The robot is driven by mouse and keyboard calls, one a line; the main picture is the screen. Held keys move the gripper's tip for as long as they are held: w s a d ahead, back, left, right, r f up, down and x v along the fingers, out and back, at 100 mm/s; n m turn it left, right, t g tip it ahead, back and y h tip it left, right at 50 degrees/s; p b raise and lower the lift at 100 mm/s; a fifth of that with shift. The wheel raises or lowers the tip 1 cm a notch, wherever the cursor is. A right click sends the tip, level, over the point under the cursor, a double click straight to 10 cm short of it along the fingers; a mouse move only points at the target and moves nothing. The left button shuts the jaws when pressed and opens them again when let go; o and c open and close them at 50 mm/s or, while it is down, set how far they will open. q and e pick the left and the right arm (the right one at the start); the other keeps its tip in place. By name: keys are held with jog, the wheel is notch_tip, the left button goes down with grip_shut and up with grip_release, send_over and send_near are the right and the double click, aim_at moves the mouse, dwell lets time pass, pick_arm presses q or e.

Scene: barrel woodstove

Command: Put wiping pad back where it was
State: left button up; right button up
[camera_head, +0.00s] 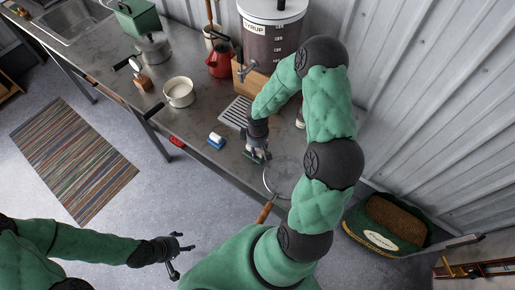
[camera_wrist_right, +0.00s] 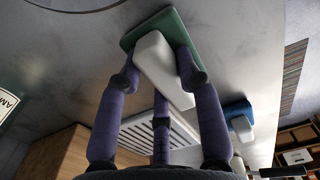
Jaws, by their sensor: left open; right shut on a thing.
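A wiping pad with a green base and white grip (camera_wrist_right: 160,62) is between the fingers of my right gripper (camera_wrist_right: 165,78) in the right wrist view. In the head view my right gripper (camera_head: 256,150) is over the counter's front part, shut on this green pad (camera_head: 252,157), which it partly hides. I cannot tell whether the pad touches the counter. A blue and white pad (camera_head: 216,141) lies on the counter to the left; it also shows in the right wrist view (camera_wrist_right: 239,117). My left gripper (camera_head: 185,242) is open and empty over the floor.
The metal counter (camera_head: 190,125) holds a slotted drain grate (camera_head: 236,113), a white pot (camera_head: 179,92), a red kettle (camera_head: 220,60) and a syrup dispenser (camera_head: 270,40). A round wire ring (camera_head: 268,184) lies near the right end. A striped rug (camera_head: 75,160) is on the floor.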

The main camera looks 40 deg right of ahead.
jog(key=shift+f, duration=0.15)
jog(key=o, duration=1)
jog(key=shift+r, duration=0.2)
notch_tip(320, 180, up, 12)
jog(key=p, duration=0.1)
jog(key=s+a+f+m+y, duration=0.1)
jog(key=a+f+y, duration=0.1)
jog(key=a+f, duration=0.45)
jog(key=s+a+f+m+y, duration=0.15)
jog(key=a+f, duration=0.25)
jog(key=a, duration=0.5)
jog(key=shift+s+a+f+m+y, duration=0.1)
jog(key=shift+s+a+f+m, duration=0.4)
jog(key=shift+s+a+f, duration=0.9)
jog(key=shift+s+a+f+m+y, duration=0.1)
jog(key=shift+s+a+f+m, duration=0.45)
jog(key=shift+s+a+f, duration=0.75)
jog(key=shift+s+a+f+m+y, duration=0.1)
jog(key=shift+s+a+f+m, duration=0.4)
jog(key=shift+s+a+f, duration=0.8)
